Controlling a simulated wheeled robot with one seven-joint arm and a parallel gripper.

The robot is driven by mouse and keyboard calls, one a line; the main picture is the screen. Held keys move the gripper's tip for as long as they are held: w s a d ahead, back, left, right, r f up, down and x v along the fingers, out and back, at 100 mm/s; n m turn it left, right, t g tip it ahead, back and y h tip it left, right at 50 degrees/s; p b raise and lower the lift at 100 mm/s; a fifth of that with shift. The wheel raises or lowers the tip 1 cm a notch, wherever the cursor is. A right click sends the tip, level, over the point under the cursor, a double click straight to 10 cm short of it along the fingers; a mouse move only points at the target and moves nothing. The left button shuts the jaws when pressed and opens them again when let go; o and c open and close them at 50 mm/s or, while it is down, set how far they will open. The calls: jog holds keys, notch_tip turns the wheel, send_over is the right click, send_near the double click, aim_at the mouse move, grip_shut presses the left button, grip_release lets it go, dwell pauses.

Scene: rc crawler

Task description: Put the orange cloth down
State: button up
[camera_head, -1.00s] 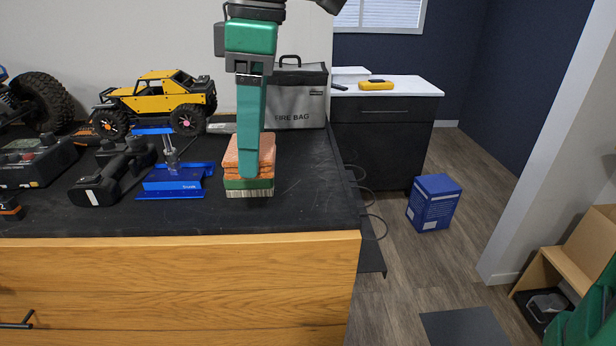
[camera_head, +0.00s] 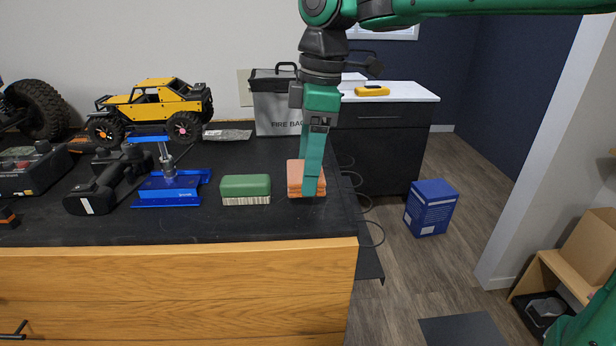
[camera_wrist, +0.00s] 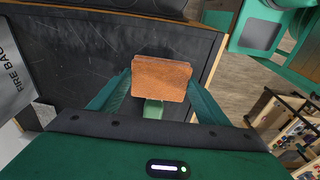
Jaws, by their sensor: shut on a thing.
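The orange cloth (camera_head: 293,178), a folded stack of layers, is held in my gripper (camera_head: 312,190) near the right end of the black bench top (camera_head: 200,222). My gripper points down and is shut on the cloth. In the wrist view the cloth (camera_wrist: 160,78) lies between the two green fingers of my gripper (camera_wrist: 158,88). The cloth is at or very near the bench surface; I cannot tell whether it touches. One finger hides part of it in the head view.
A green brush (camera_head: 246,188) stands just left of the cloth, apart from it. A blue stand (camera_head: 170,188), a yellow crawler (camera_head: 150,105) and a grey fire bag (camera_head: 275,108) are farther left and behind. The bench's right edge is close.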

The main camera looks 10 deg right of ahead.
jog(key=shift+f, duration=1.5)
jog(key=o, duration=0.9)
jog(key=shift+f, duration=0.15)
